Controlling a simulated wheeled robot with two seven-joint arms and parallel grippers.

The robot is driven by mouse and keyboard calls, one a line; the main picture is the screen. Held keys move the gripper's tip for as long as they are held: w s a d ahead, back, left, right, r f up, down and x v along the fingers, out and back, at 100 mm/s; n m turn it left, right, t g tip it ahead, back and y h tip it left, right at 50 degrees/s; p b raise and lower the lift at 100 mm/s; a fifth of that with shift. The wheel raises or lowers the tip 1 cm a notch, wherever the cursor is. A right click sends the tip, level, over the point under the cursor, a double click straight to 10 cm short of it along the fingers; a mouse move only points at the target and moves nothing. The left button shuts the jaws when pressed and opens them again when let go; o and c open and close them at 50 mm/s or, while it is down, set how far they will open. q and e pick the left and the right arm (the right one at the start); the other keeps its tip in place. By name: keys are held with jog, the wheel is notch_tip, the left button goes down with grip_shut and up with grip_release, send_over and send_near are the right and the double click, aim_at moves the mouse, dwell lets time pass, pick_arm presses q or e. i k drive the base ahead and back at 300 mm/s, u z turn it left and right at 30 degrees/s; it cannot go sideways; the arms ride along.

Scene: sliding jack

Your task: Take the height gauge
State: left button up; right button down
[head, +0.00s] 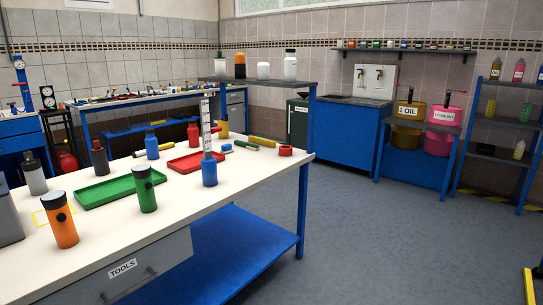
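An upright pale strip with scale-like markings, which looks like the height gauge (206,125), stands near the right part of the white-topped workbench (120,225). A blue cylinder (209,173) is at its lower end; I cannot tell whether the two are joined or one stands in front of the other. Neither of my grippers is in view.
Orange (62,222), green (146,192) and grey (34,176) cylinders stand on the bench's left part. A green tray (120,188) and a red tray (183,162) lie near the gauge. Open floor (370,235) is to the right of the bench.

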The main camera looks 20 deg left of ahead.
aim_at(209, 163)
jog(key=z, duration=0.55)
jog(key=i, duration=1.8)
jog(key=u, duration=1.1)
jog(key=i, duration=0.9)
jog(key=u, duration=1.05)
